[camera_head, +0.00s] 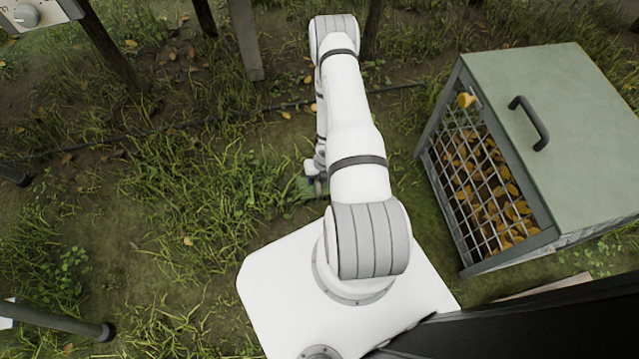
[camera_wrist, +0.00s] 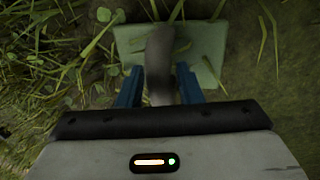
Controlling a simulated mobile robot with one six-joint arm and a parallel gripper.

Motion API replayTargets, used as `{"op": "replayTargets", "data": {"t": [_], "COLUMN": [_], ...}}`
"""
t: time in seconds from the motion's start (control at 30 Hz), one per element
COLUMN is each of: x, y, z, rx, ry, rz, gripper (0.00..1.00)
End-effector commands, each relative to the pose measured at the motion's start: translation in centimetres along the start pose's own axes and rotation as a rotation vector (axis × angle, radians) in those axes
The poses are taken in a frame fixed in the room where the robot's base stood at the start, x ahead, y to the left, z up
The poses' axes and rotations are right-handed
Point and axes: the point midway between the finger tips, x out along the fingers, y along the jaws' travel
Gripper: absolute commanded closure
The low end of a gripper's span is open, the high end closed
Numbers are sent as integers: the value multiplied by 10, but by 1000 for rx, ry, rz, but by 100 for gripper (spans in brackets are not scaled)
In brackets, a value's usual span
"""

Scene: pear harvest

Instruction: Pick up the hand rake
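In the wrist view, a grey, rounded handle (camera_wrist: 160,62), which looks like the hand rake's, stands between the two blue fingers of my gripper (camera_wrist: 160,78). The fingers are apart, one on each side of the handle. Any gap is very thin, so I cannot tell whether they press on it. Behind the handle, a flat pale green piece (camera_wrist: 204,48) lies at the grass; whether it belongs to the rake is unclear. I see no tines. In the head view my arm hides most of this spot, and my gripper shows only in small part, low beside the arm.
A green box (camera_head: 585,130) with a wire-mesh front, a black handle and yellow leaves inside stands at the right. Wooden posts (camera_head: 245,40) rise at the top. A dark hose (camera_head: 270,107) crosses the ground. Grass left of my arm is mostly open.

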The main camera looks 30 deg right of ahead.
Motion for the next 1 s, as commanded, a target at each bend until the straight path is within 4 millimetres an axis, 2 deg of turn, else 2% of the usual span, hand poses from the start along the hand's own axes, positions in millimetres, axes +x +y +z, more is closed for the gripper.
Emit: {"op": "replayTargets", "data": {"t": [0.03, 0.4, 0.77, 0.87, 1.0], "x": [0, 0, -4, -11, -32], "y": [0, 0, 1, 2, 6], "z": [0, 0, 0, 0, 1], "rx": [0, 0, 0, -1, -1], "ry": [0, 0, 0, -1, -1], "rz": [0, 0, 0, 0, 0], "gripper": [72, 100, 100, 100, 100]}}
